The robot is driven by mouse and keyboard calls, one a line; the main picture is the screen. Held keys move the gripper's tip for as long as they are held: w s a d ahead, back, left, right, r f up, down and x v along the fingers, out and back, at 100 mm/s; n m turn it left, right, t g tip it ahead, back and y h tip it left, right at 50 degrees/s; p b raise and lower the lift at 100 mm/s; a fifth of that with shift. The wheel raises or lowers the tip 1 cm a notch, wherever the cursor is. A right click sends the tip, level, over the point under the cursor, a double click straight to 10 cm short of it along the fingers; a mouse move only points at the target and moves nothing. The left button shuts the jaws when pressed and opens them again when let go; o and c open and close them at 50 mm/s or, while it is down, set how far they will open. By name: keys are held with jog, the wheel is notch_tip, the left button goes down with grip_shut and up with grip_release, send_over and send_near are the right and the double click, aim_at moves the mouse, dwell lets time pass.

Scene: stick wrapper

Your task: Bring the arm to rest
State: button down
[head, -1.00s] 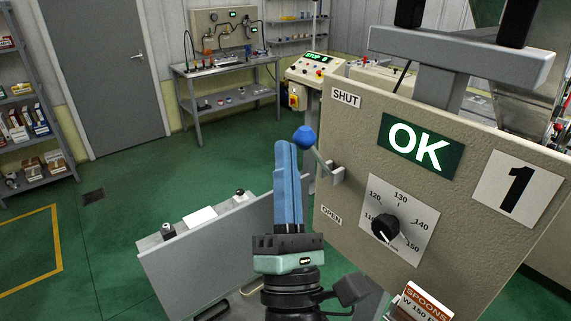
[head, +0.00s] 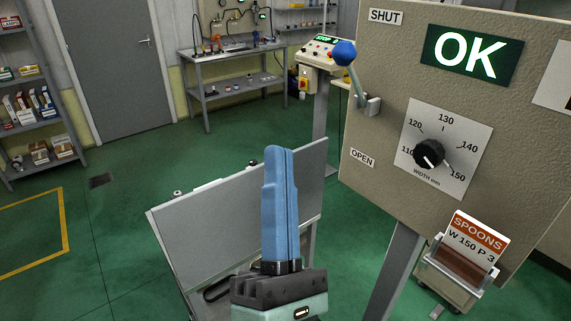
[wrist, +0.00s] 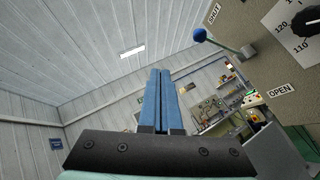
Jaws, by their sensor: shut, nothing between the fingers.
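My gripper (head: 279,152) points up in the head view, its two blue fingers pressed together with nothing between them. In the wrist view my gripper (wrist: 160,75) shows the same closed fingers, pointing at the wall and ceiling. It stands left of the machine panel (head: 385,125), apart from it. The lever with a blue knob (head: 344,52) on the panel's left edge points up toward the SHUT label (head: 386,16). The lever's knob also shows in the wrist view (wrist: 199,35).
The panel carries a lit OK sign (head: 472,54), a width dial (head: 429,153) near 150 and a SPOONS card (head: 477,238) in a holder. A grey tilted board (head: 235,207) stands behind my gripper. A workbench (head: 235,85) and shelves (head: 30,115) are farther back. Green floor lies open at left.

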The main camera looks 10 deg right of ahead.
jog(key=shift+w+d+f, duration=0.1)
jog(key=shift+d, duration=0.15)
jog(key=shift+a, duration=0.1)
jog(key=s+a+r+m+y, duration=0.1)
jog(key=r+m, duration=0.9)
jog(key=m, duration=0.3)
jog(key=a+r+m+t+y, duration=0.1)
jog(key=a+r+m, duration=0.1)
jog(key=r+m, duration=0.8)
jog(key=m, duration=0.2)
jog(key=shift+s+a+r+m, duration=0.15)
jog(key=shift+s+r+m, duration=0.15)
jog(key=shift+s+m, duration=0.1)
